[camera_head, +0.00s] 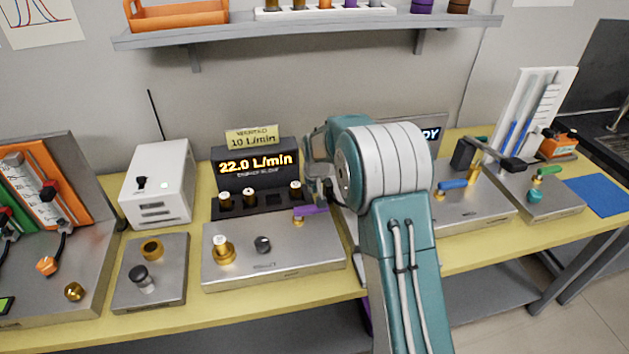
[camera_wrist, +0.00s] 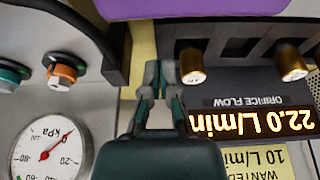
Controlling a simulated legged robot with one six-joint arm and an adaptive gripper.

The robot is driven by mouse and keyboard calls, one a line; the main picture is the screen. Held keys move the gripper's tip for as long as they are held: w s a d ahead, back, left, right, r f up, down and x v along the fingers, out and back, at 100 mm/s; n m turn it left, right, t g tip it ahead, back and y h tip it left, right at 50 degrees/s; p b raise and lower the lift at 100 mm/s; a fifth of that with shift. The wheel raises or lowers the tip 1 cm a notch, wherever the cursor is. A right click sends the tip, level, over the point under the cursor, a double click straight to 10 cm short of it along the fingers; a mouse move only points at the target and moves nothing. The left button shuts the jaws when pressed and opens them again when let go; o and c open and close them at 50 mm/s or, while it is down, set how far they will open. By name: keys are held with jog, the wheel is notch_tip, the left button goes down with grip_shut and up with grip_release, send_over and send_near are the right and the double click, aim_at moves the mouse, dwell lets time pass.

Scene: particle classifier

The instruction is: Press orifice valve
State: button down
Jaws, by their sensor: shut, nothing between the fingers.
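In the head view the orifice flow display (camera_head: 255,168) reads 22.0 L/min. A row of brass valves with pale caps stands on its dark base; the rightmost valve (camera_head: 296,190) is closest to my gripper. A dark slot without a raised cap lies left of it. The upside-down wrist view shows that rightmost valve (camera_wrist: 192,66) and another valve (camera_wrist: 291,66). My gripper (camera_wrist: 160,72) is shut and empty, just beside the rightmost valve, apparently apart from it. In the head view my arm hides most of the gripper.
A yellow note (camera_head: 252,136) reads wanted 10 L/min. A purple lever (camera_head: 311,210) stands on the metal plate (camera_head: 285,268) in front of the valves. A kPa gauge (camera_wrist: 50,147) and an orange-capped fitting (camera_wrist: 65,70) lie on the other side of my gripper.

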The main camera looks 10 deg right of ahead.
aim_at(311, 212)
jog(key=shift+s, duration=2.05)
